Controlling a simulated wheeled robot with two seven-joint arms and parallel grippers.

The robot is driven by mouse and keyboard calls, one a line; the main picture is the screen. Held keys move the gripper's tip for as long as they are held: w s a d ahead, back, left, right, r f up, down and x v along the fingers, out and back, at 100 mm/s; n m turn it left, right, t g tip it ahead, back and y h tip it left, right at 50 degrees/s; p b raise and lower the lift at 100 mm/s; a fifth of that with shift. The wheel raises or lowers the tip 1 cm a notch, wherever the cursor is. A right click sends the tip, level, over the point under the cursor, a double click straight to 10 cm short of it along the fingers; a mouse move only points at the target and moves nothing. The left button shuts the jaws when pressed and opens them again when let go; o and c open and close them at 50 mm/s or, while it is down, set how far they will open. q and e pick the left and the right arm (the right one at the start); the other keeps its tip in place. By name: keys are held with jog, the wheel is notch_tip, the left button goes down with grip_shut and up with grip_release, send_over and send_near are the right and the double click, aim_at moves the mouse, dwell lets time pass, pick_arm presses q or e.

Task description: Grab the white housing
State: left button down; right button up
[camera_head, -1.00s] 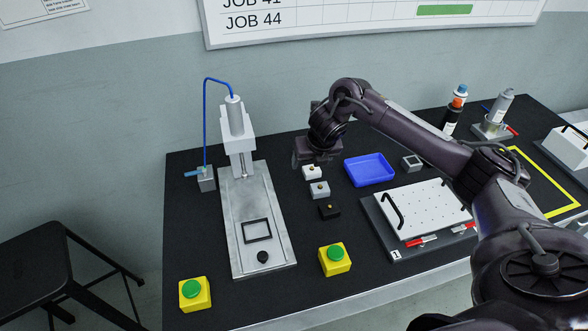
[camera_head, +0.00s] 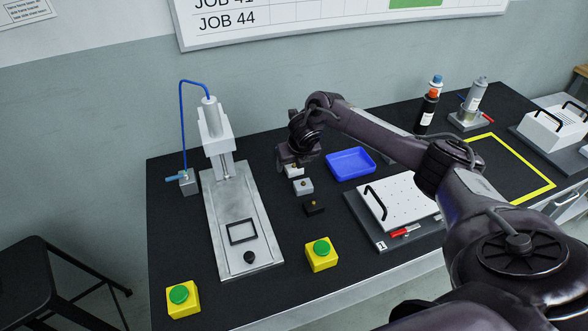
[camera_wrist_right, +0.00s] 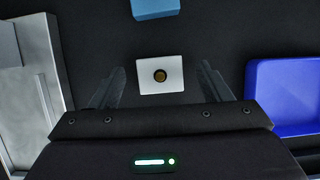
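The white housing (camera_head: 293,171) is a small white block on the black table, just below my right gripper in the head view. In the right wrist view the white housing (camera_wrist_right: 161,74) shows as a white rectangle with a round brass-coloured piece in its middle. My right gripper (camera_wrist_right: 160,88) is open, one finger on each side of the housing in that view, with dark gaps between. The fingers do not touch it. In the head view my right gripper (camera_head: 297,162) hangs over the housing and partly hides it. My left gripper is not in view.
A grey housing (camera_head: 303,186) and a black housing (camera_head: 314,208) stand in a row in front. A blue tray (camera_head: 350,163) lies to the right. A metal press fixture (camera_head: 215,230) stands left. A yellow box with a green button (camera_head: 321,254) is nearer.

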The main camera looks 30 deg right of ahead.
jog(key=c, duration=0.9)
jog(key=shift+c, duration=0.9)
jog(key=shift+r, duration=0.1)
